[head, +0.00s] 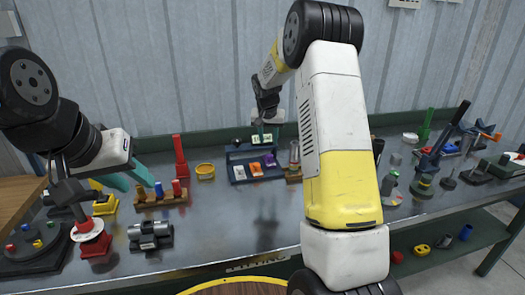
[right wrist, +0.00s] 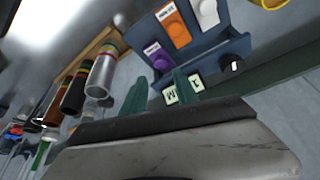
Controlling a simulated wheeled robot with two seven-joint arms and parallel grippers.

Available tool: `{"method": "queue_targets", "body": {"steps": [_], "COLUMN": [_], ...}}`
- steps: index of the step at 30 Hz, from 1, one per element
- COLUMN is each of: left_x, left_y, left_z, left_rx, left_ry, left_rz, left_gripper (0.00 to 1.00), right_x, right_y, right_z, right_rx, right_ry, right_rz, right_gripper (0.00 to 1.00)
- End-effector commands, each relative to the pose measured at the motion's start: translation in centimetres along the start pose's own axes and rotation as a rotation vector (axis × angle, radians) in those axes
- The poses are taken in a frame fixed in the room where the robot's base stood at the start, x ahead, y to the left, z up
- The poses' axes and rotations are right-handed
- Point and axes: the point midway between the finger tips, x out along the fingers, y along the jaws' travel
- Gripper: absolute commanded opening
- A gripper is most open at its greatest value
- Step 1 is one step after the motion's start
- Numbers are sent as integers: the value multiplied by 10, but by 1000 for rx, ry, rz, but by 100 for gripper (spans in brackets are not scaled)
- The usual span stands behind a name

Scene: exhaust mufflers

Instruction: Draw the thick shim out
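A dark blue rack (head: 232,158) stands toward the back of the bench and holds flat tagged shims. In the right wrist view the rack (right wrist: 235,50) shows a purple shim (right wrist: 158,56), an orange shim (right wrist: 173,27) and a white shim (right wrist: 207,12). Their small labels are too blurred to tell which is thick. My right gripper (right wrist: 160,78) is open, its teal fingers apart at the rack's edge, close to the purple shim, with nothing held. In the head view it is above the rack's back. My left gripper (head: 133,178) is open and empty at the left.
Two lettered cards (right wrist: 184,90) are by the right fingers. A holder of several cylinders (right wrist: 88,80) stands beside the rack. In the head view, a red post (head: 180,157), a yellow ring (head: 205,171) and a block with pegs (head: 160,197) lie left. The bench front middle is clear.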

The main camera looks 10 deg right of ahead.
Motion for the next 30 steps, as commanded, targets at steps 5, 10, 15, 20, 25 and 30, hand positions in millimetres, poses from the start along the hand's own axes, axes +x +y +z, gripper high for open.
{"method": "queue_targets", "body": {"steps": [5, 10, 15, 20, 25, 30], "left_x": [0, 0, 0, 0, 0, 0], "left_y": [0, 0, 0, 0, 0, 0], "left_z": [0, 0, 0, 0, 0, 0], "left_rx": [0, 0, 0, 0, 0, 0], "left_ry": [0, 0, 0, 0, 0, 0], "left_rz": [0, 0, 0, 0, 0, 0], "left_gripper": [36, 36, 36, 36, 36, 36], "right_x": [26, 47, 75, 94, 102, 102], "right_y": [-3, -2, -2, -2, -2, -2], "right_z": [-5, -4, -4, -5, -5, -5], "right_rx": [8, 10, 10, 9, 8, 9], "right_ry": [-1, -3, -4, -2, -1, -1], "right_rz": [17, 18, 18, 17, 16, 16], "right_gripper": [36, 36, 36, 36, 36, 36]}}
